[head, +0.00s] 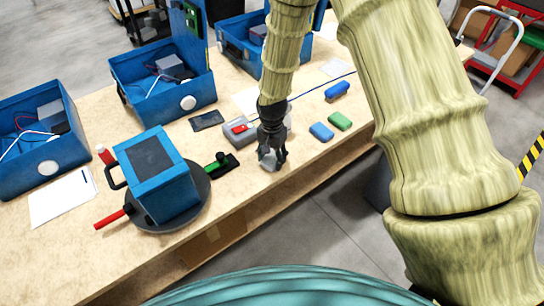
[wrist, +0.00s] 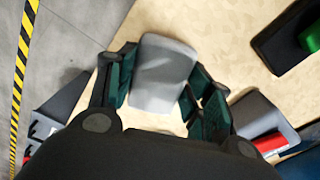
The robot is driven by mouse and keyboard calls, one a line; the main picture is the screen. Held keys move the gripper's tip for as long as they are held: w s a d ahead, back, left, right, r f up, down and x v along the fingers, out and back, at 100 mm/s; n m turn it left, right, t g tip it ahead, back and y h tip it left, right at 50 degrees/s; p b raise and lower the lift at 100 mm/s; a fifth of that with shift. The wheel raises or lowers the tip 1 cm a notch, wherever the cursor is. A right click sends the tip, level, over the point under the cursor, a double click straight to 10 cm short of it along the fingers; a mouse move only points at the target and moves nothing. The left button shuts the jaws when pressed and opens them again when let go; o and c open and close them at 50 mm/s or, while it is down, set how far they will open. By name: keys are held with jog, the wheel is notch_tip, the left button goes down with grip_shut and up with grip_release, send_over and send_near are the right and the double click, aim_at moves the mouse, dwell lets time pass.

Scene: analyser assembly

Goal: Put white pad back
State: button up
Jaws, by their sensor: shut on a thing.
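The white pad (wrist: 163,72), light grey in the wrist view, sits between the fingers of my gripper (wrist: 160,88). The fingers are shut on it from both sides, and its far end sticks out past them. In the head view my gripper (head: 271,154) points down over the front edge of the table, with the pad (head: 267,159) partly hidden by the fingers. The pad looks close to the tabletop; I cannot tell whether it touches. A blue pad (head: 321,131) and a green pad (head: 340,121) lie to the right of my gripper.
A grey tray (head: 232,138) with a red item stands just left of my gripper. A blue box on a round black turntable (head: 196,208) is further left.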

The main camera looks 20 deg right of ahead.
aim_at(272, 158)
jog(key=shift+f, duration=0.4)
jog(key=o, duration=0.9)
jog(key=shift+f, duration=0.1)
jog(key=shift+r, duration=0.2)
jog(key=shift+r+b, duration=1.45)
jog(key=shift+r, duration=4.45)
